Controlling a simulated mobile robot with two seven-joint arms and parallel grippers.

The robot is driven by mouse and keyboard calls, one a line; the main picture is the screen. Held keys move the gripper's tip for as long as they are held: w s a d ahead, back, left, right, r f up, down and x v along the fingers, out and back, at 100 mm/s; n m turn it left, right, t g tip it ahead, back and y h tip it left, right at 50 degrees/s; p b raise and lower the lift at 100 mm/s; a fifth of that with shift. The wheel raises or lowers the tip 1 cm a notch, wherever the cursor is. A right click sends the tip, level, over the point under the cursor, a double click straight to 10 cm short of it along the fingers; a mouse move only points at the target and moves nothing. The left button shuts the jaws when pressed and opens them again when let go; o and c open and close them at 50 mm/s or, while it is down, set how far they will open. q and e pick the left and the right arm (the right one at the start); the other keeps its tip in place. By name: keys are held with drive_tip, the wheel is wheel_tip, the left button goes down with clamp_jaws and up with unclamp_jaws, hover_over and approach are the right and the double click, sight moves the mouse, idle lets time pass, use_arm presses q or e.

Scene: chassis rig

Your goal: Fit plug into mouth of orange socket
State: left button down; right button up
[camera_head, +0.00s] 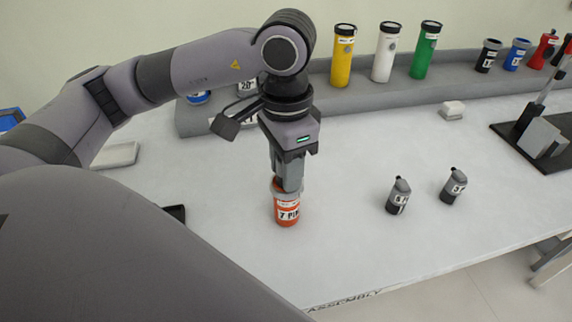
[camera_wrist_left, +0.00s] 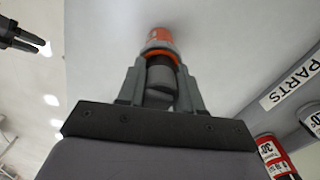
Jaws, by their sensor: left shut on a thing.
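The orange socket (camera_head: 287,210), labelled "7 PIN", stands upright on the white table in the head view. My left gripper (camera_head: 288,184) points straight down over its mouth. In the left wrist view my left gripper (camera_wrist_left: 160,90) is shut on a grey cylindrical plug (camera_wrist_left: 160,76), and the orange socket (camera_wrist_left: 160,40) is directly beyond it. The plug is lined up with the mouth and meets it or is very close; how deep it sits is hidden. A dark two-pronged part at the left edge of the wrist view looks like my right gripper (camera_wrist_left: 22,40).
A grey raised shelf (camera_head: 370,100) at the back carries yellow (camera_head: 343,58), white (camera_head: 385,55) and green (camera_head: 425,53) cylinders. A black-based fixture (camera_head: 540,140) is at the far right. Table around the socket is clear.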

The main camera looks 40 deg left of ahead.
use_arm(q)
drive_tip(key=c, duration=0.7)
unclamp_jaws()
drive_tip(key=shift+c, duration=0.2)
drive_tip(key=shift+r+p, duration=0.4)
drive_tip(key=shift+p, duration=0.05)
wheel_tip(320, 180, up, 12)
drive_tip(key=p, duration=0.1)
drive_tip(key=shift+r+p, duration=0.25)
drive_tip(key=shift+p, duration=0.15)
